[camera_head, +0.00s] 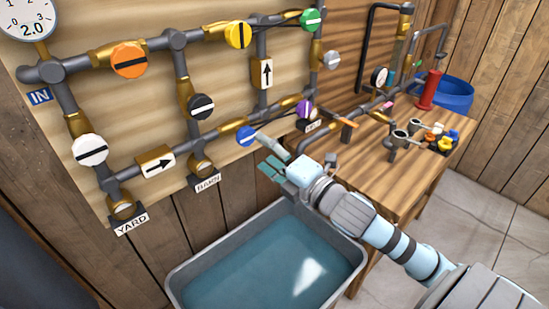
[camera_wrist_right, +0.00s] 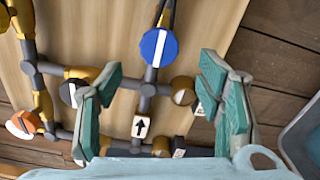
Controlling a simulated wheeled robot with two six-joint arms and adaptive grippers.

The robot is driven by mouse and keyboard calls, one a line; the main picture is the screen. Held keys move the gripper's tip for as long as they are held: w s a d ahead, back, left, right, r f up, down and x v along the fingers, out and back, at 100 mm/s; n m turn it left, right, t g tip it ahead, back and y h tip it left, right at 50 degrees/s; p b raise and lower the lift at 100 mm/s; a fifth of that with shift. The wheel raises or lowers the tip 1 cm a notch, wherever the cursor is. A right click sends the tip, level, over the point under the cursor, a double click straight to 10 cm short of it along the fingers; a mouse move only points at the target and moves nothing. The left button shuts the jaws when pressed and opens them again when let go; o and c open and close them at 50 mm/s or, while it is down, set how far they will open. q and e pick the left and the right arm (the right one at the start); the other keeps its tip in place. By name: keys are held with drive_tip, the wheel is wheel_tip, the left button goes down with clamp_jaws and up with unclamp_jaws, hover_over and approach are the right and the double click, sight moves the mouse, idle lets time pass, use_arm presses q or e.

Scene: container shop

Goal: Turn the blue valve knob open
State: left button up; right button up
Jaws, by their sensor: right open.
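The blue valve knob (camera_head: 246,136) is a round disc with a white bar, on the pipe wall left of my right gripper (camera_head: 268,157). In the right wrist view the blue knob (camera_wrist_right: 149,45) shows whole, its bar running nearly up and down, slightly tilted, roughly in line with the grey pipe below it. My right gripper (camera_wrist_right: 161,75) is open and empty. Its teal fingers stand left and right of the knob in that picture, apart from it; the depth between them is hard to judge. My left gripper is not in view.
Other knobs share the wall: orange (camera_head: 129,60), yellow (camera_head: 238,35), green (camera_head: 311,20), black (camera_head: 200,107), white (camera_head: 90,150) and purple (camera_head: 304,108). A grey tub of water (camera_head: 180,272) stands below. A wooden table (camera_head: 395,180) with fittings is at the right.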

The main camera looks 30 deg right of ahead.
drive_tip(key=s, duration=0.3)
drive_tip(key=shift+s+d, duration=0.2)
drive_tip(key=shift+s, duration=0.15)
drive_tip(key=shift+r, duration=0.1)
